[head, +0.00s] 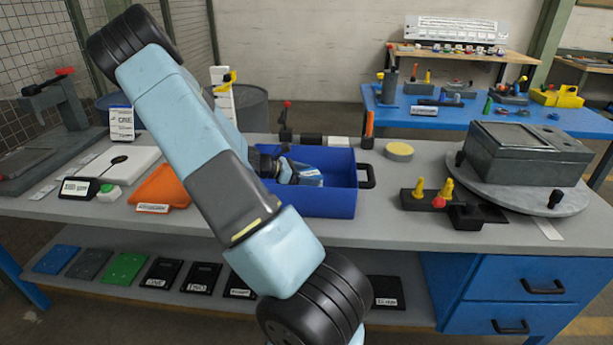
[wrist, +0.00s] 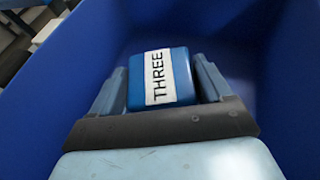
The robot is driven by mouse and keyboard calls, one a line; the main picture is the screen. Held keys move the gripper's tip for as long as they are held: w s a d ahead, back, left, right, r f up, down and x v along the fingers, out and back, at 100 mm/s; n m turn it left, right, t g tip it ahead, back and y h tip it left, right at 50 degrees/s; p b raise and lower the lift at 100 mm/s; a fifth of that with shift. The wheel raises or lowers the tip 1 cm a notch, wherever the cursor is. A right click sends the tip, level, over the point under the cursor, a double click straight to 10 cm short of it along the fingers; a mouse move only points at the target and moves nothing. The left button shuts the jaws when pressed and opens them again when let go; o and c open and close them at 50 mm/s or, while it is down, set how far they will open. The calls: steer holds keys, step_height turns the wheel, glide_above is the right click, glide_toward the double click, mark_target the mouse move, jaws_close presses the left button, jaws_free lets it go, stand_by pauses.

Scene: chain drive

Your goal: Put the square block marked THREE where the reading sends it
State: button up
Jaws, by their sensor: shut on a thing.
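The blue square block (wrist: 184,68) has a white band marked THREE and sits between the fingers of my gripper (wrist: 160,75) in the wrist view. The gripper is shut on it. Both are inside the blue bin (head: 322,205), whose inner walls (wrist: 70,75) surround them in the wrist view. In the head view my gripper (head: 300,172) shows just above the bin's front rim, and the bin hides most of what it holds. I cannot tell whether the block touches the bin's floor.
An orange pad (head: 163,187), a green button (head: 110,192) and a small black sign (head: 78,189) lie left. Black plates marked ONE (head: 160,274) and TWO (head: 201,277) lie on the lower shelf. A grey box (head: 525,152) stands on a round plate at right. My arm hides part of the shelf.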

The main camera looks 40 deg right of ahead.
steer(key=shift+f, duration=0.55)
steer(key=o, duration=1.4)
steer(key=shift+a, duration=0.1)
steer(key=shift+r, duration=0.4)
steer(key=v, duration=0.7)
steer(key=shift+r, duration=0.35)
steer(key=shift+w+a, duration=0.1)
steer(key=shift+w, duration=0.05)
